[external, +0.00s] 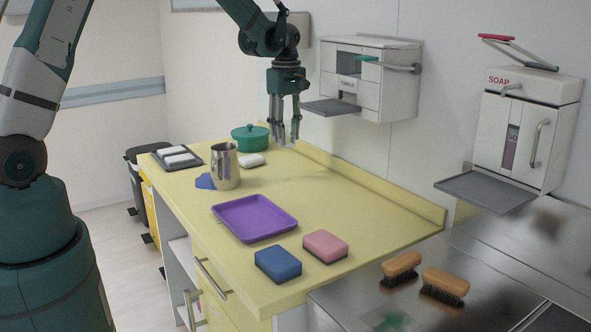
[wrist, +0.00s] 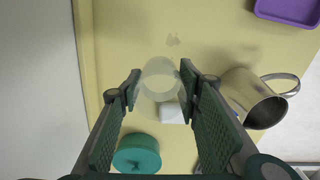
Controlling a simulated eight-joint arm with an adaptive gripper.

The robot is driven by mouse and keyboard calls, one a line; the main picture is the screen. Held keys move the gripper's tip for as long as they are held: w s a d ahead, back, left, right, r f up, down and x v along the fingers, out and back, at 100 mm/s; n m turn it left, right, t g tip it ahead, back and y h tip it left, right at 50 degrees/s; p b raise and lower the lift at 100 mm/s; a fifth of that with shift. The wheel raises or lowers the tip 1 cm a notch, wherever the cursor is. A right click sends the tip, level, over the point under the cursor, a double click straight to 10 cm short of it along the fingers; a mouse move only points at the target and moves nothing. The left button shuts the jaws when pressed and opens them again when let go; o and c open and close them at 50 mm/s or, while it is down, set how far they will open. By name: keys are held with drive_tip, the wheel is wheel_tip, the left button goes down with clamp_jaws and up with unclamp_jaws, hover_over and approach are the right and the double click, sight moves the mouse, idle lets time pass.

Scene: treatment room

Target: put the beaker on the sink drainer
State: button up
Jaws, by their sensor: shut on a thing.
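The beaker is clear and hard to make out; in the wrist view the beaker (wrist: 157,72) sits between the two fingers. My gripper (external: 284,138) is shut on it, and the gripper also shows in the wrist view (wrist: 160,82). It holds the beaker above the far part of the yellow counter, near the back wall. In the external view the beaker (external: 295,128) is only a faint shape by the fingertips. The steel sink drainer (external: 480,285) is at the lower right, far from my gripper.
Two wooden brushes (external: 445,282) lie on the drainer. A metal jug (external: 225,168), a green pot (external: 250,137), a purple tray (external: 253,217), a blue sponge (external: 278,264) and a pink sponge (external: 325,245) are on the counter. Towel (external: 375,85) and soap (external: 520,135) dispensers jut from the wall.

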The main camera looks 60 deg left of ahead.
drive_tip(key=shift+r, duration=0.1)
drive_tip(key=s+d+r+m+b, duration=0.1)
drive_tip(key=s+d+r+m, duration=0.3)
drive_tip(key=d+r, duration=0.5)
drive_tip(key=s+d+r+m+b, duration=0.15)
drive_tip(key=s+d+r, duration=0.45)
drive_tip(key=r, duration=0.6)
drive_tip(key=s+d+f+n+p, duration=0.1)
drive_tip(key=s+d, duration=0.1)
drive_tip(key=d, duration=0.8)
drive_tip(key=s+d+f+p, duration=0.2)
drive_tip(key=s+d, duration=0.1)
drive_tip(key=d, duration=0.7)
drive_tip(key=s+d+f+m, duration=0.1)
drive_tip(key=d+f, duration=0.4)
drive_tip(key=d, duration=0.6)
drive_tip(key=s+d+f+m+p, duration=0.1)
drive_tip(key=d+f, duration=0.4)
drive_tip(key=d, duration=0.6)
drive_tip(key=s+d+f+m+p, duration=0.1)
drive_tip(key=s+d+f+m, duration=0.2)
drive_tip(key=d+f, duration=0.3)
drive_tip(key=shift+d+m, duration=0.45)
drive_tip(key=shift+d, duration=2.35)
